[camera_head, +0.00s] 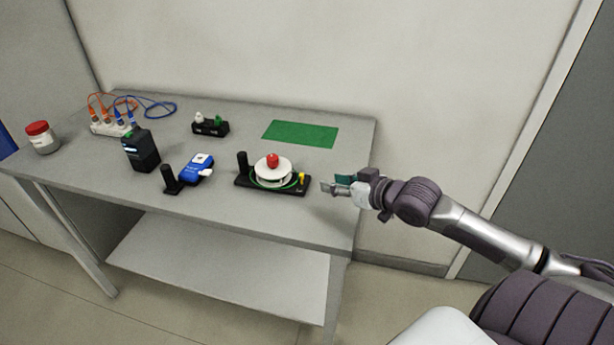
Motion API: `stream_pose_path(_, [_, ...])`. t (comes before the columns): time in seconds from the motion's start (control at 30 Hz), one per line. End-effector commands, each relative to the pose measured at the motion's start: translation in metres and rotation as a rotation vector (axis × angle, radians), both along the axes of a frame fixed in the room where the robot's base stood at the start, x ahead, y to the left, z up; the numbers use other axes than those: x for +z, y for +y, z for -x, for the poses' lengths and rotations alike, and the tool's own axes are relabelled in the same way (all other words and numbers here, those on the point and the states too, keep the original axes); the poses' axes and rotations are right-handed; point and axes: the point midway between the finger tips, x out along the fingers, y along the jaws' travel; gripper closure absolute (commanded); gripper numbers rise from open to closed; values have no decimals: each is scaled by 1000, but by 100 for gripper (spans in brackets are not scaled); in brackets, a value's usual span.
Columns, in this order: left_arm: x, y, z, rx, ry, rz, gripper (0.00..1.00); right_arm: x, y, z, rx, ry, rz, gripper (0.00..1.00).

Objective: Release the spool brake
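The spool (270,174) is a white disc with a red knob (272,160) on top and a green fibre around it. It sits on a black base (250,186) with a black post at its left end. A small yellow part (302,178), possibly the brake, is at the base's right end. My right gripper (331,184) is just right of the base, over the table's right side, apart from the yellow part. Its two fingers point left and look parted, with nothing between them. My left gripper is out of view.
A blue handheld device (197,169) and a black stand (172,181) are left of the spool. A black box (142,150), white port block (110,128), small black holder (210,127) and red-lidded jar (42,138) stand further left. A green mat (300,134) lies clear behind.

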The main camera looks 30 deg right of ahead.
Motion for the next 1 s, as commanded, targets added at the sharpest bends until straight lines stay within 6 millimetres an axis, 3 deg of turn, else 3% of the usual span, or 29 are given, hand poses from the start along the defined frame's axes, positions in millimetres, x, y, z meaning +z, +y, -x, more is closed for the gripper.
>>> stream_pose_path(0.6, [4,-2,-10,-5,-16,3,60,-33,13,-81,-2,-1,-2,62])
stream_pose_path(1.0, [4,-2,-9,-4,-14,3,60,-39,16,-93,0,1,1,62])
